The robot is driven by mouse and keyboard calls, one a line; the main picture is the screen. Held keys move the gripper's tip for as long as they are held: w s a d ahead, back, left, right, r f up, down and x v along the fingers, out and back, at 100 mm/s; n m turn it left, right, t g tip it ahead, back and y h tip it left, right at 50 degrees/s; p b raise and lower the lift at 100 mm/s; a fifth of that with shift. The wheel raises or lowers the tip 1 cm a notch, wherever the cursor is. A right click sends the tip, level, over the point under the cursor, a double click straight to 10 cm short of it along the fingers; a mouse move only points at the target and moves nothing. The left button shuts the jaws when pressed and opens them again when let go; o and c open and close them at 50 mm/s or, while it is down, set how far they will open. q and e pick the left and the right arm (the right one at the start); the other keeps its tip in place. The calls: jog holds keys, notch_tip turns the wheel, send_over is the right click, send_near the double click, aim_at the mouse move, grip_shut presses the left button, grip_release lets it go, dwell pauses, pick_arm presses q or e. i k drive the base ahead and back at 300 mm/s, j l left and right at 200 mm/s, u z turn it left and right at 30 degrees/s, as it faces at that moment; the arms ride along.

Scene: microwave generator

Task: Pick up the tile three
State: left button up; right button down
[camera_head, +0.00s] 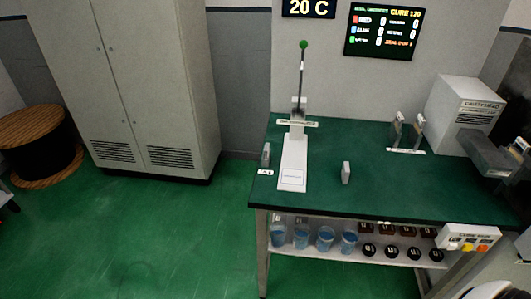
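Several small grey upright tiles are on the green-topped bench (375,190). One tile (345,172) stands alone right of the white press-like stand (293,165). Another tile (265,154) stands at the bench's left end, behind a small white label (265,172). Two more, a left tile (396,130) and a right tile (417,130), stand in a holder near the grey box. No number can be read on any tile, so I cannot tell which is tile three. I make out neither of my grippers in this view.
A lever with a green knob (303,44) rises above the stand. A box labelled "CAVITY HEAD" (465,110) is at the back right. The lower shelf (390,258) holds blue-filled cups and dark round pieces. A switch box (468,238) hangs at the front right.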

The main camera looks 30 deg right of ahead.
aim_at(267, 150)
jog(key=i+l+z, duration=0.15)
jog(key=z, duration=0.2)
jog(key=i+l+z, duration=0.15)
jog(key=z, duration=0.2)
jog(key=i+l+z, duration=0.2)
jog(key=z, duration=0.15)
